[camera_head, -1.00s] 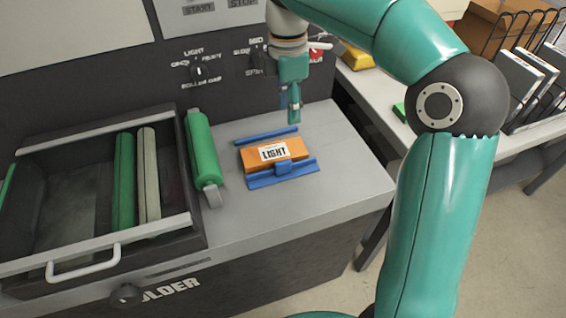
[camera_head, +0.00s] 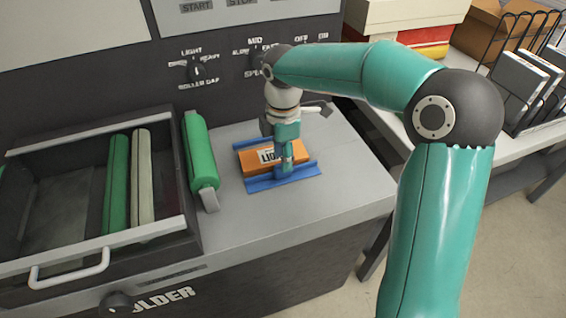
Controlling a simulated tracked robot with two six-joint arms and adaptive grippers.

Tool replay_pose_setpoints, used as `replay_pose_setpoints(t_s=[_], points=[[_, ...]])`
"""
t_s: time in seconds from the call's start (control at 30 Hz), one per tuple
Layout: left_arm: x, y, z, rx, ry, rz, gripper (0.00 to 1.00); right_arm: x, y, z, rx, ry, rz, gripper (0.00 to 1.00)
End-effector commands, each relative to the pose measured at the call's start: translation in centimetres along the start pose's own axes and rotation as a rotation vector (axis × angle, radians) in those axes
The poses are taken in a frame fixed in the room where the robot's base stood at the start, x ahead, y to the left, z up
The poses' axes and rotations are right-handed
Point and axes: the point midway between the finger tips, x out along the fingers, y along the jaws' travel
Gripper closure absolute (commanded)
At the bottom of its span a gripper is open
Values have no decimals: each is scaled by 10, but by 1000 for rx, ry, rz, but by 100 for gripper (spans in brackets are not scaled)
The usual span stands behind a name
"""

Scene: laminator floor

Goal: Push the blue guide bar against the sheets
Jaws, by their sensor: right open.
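The orange stack of sheets (camera_head: 254,158) with a white "LIGHT" label lies on the grey machine top. The blue guide bar (camera_head: 259,184) runs along its near side, with a raised blue block at its middle. Another blue strip (camera_head: 250,142) shows along the far side of the stack. My right gripper (camera_head: 287,164) is open, pointing down over the right half of the stack, its fingertips at the raised block of the guide bar. It hides part of the label and block; I cannot tell whether it touches them. My left gripper is not in view.
Further left is an open drawer (camera_head: 95,243) holding green and pale rollers. Control knobs (camera_head: 200,72) are on the panel behind. The grey top (camera_head: 335,175) is clear to the right.

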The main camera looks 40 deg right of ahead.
Motion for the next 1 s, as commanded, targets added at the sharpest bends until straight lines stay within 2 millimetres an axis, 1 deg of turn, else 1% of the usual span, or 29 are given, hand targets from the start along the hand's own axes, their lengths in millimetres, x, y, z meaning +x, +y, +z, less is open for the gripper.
replay_pose_setpoints(t_s=[0.03, 0.2, 0.3, 0.53, 0.57, 0.8, 1.0], points=[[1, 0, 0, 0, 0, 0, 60, 8, 0, 1, 1, -1, -3, 58], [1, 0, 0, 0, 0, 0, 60, 22, 0, 0, 1, 0, -1, 58], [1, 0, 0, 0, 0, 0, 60, 24, 0, 0, 0, 0, -1, 58], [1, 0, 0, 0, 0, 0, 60, 25, 0, 0, 1, 0, 0, 58], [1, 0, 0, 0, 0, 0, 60, 25, 0, 0, 1, 0, 0, 60], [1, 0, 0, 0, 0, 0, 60, 24, 0, 0, 1, 0, 0, 100], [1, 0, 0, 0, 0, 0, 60, 24, 0, 0, 1, 0, 1, 100]])
